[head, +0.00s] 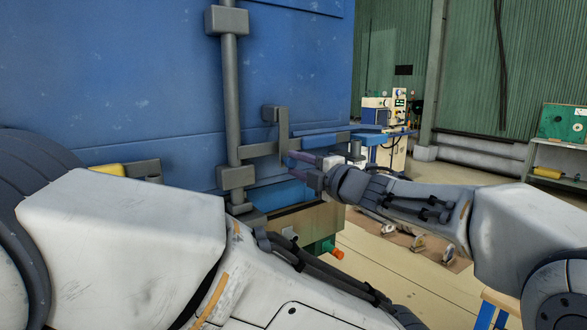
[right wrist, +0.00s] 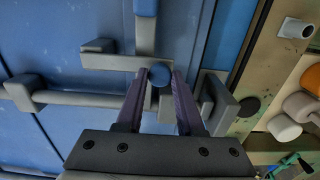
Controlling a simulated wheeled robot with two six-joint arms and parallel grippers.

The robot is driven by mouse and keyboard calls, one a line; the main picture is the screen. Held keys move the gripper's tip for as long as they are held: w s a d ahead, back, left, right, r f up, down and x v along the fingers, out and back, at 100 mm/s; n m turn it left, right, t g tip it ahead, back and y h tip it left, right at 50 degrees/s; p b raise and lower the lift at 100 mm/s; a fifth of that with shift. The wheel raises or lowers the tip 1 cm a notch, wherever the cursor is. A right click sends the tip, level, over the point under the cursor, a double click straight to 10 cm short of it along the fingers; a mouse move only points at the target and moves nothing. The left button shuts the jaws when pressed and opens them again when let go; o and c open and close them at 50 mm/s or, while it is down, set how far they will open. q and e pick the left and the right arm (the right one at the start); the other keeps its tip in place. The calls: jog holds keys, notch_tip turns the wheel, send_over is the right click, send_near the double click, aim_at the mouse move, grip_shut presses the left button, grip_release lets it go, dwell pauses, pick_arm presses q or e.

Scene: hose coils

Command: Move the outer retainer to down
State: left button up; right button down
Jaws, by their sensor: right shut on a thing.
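My right gripper (head: 299,169) has purple fingers and reaches in from the right to the latch on the large blue door. In the right wrist view, its fingers (right wrist: 160,80) are shut on a small round blue knob (right wrist: 160,74). A grey upright plate (head: 283,128), which looks like the outer retainer, stands just above and left of the fingers; it also shows in the right wrist view (right wrist: 112,62), touching or very near the knob. Its join to the knob is hidden. A grey handle bar (head: 258,150) runs beside it. My left gripper is out of view.
A grey vertical rod (head: 230,95) with blocks runs down the blue door (head: 130,60). A yellow piece (head: 108,169) shows at left. A blue-topped bench with equipment (head: 388,115) stands at back right. The floor (head: 390,270) right of the door is partly clear.

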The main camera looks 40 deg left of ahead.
jog(key=shift+w, duration=0.15)
dwell(0.3)
jog(key=c, duration=0.5)
grip_release()
jog(key=shift+d, duration=0.1)
jog(key=b+v, duration=0.3)
jog(key=v, duration=0.7)
jog(key=shift+d+b, duration=0.2)
jog(key=shift+b, duration=0.1)
